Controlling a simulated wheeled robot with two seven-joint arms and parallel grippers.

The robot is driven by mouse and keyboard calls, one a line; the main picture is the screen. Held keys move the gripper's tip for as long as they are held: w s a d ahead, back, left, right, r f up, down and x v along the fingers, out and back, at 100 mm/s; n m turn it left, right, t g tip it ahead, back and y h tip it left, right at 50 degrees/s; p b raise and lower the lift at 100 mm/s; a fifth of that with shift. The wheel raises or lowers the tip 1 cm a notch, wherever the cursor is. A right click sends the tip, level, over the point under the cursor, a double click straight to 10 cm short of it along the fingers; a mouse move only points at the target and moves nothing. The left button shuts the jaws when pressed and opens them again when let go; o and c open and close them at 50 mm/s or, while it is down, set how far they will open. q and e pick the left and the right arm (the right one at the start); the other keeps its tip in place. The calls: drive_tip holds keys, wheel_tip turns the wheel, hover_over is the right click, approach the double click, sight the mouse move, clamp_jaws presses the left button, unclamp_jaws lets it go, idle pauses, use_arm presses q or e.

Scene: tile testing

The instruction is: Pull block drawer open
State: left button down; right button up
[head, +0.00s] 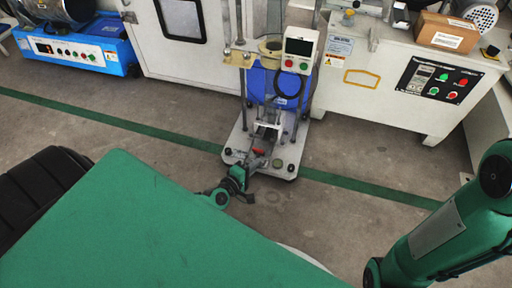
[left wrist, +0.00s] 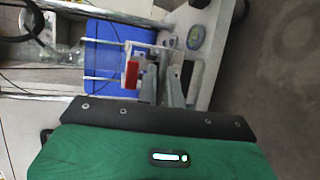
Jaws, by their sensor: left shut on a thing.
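The testing machine (head: 285,85) stands on the floor on a pale base plate. The block drawer (head: 268,126) is a small pale metal part low at its front, between the posts; it also shows in the left wrist view (left wrist: 146,52). My left gripper (head: 262,152) reaches in at the front of the base and is shut on the front of the drawer; its grey fingers (left wrist: 161,86) hide the exact contact. A red piece (left wrist: 131,74) sits beside the fingers. My right arm shows at the right edge, but its gripper is out of view.
A white cabinet with a control panel (head: 434,83) stands to the right, with a cardboard box (head: 447,32) on top. A blue device (head: 80,50) is at the far left. The floor in front of the base is clear around a green line (head: 340,181).

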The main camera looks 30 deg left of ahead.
use_arm(q)
drive_tip(key=shift+s+d, duration=0.2)
drive_tip(key=shift+s, duration=0.8)
drive_tip(key=c, duration=1.6)
unclamp_jaws()
drive_tip(key=shift+o, duration=0.2)
